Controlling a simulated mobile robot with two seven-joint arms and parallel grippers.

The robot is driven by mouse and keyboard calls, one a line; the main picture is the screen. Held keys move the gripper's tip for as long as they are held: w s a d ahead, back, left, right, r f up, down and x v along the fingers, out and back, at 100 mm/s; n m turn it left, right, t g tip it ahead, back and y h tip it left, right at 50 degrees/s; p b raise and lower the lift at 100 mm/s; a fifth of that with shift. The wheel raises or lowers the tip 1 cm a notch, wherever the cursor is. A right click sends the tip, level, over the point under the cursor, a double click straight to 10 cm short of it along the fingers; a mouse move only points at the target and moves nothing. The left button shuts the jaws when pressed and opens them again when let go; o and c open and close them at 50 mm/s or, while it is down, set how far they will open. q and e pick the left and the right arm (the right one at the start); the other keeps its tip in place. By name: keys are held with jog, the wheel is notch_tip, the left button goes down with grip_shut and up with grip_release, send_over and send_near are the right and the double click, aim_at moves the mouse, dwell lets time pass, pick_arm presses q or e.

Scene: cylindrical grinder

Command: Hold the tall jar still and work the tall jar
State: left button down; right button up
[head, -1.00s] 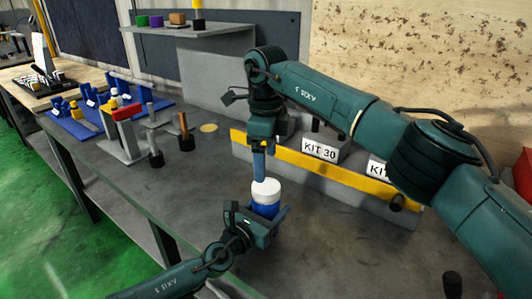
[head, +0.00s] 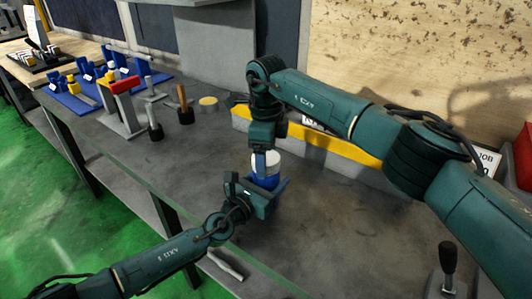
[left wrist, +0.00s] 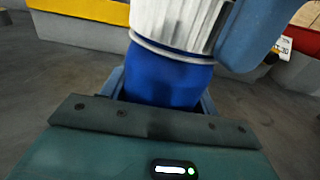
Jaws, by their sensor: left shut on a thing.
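The tall jar has a blue body (head: 268,181) and a white ribbed lid (head: 270,162). It stands upright in my left gripper (head: 262,192), which is shut around the blue body. In the left wrist view the blue body (left wrist: 168,78) sits between the fingers, below the white lid (left wrist: 178,24). My right gripper (head: 260,165) points down from above, with a blue finger beside the lid. That finger also shows close against the lid's right side in the left wrist view. Whether the right gripper is closed on the lid is hidden.
A grey kit rack with a yellow strip (head: 330,145) stands behind the jar. Blue fixtures (head: 75,98), a red-topped stand (head: 126,84) and posts are at the left. A black-knobbed lever (head: 448,258) is at the front right. The bench right of the jar is clear.

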jog(key=c, duration=0.8)
jog(key=shift+m, duration=1)
jog(key=o, duration=1.1)
jog(key=shift+r, duration=0.1)
jog(key=shift+r, duration=2.2)
jog(key=shift+c, duration=0.2)
notch_tip(320, 180, up, 4)
jog(key=shift+f+n, duration=0.25)
jog(key=shift+n, duration=0.75)
jog(key=shift+c, duration=0.2)
